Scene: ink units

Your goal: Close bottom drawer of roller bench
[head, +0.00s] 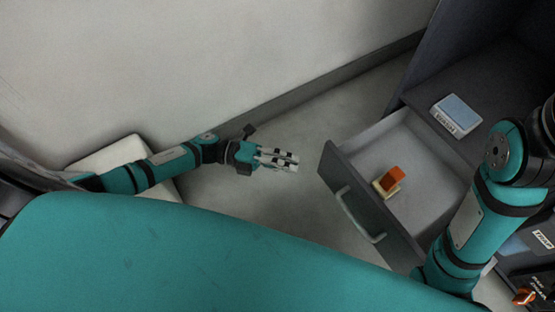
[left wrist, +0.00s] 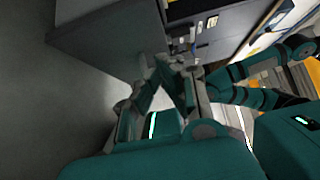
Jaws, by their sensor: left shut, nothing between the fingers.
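The open drawer (head: 373,202) of the dark grey bench (head: 445,60) stands pulled out in the right half of the head view. Its front panel faces lower left and carries a pale curved handle (head: 358,216). An orange and cream object (head: 389,181) lies inside on the drawer floor. My left gripper (head: 292,160) is shut and empty, left of the drawer front and apart from it in the picture. In the left wrist view the left gripper's fingers (left wrist: 172,68) show in front of a grey surface. My right gripper is out of view.
My right arm crosses the drawer's right side and hides part of it. A white and blue boxy item (head: 456,115) lies on the bench surface beyond the drawer. A pale wall (head: 200,60) runs behind. Grey floor (head: 250,210) is clear between my left gripper and the drawer.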

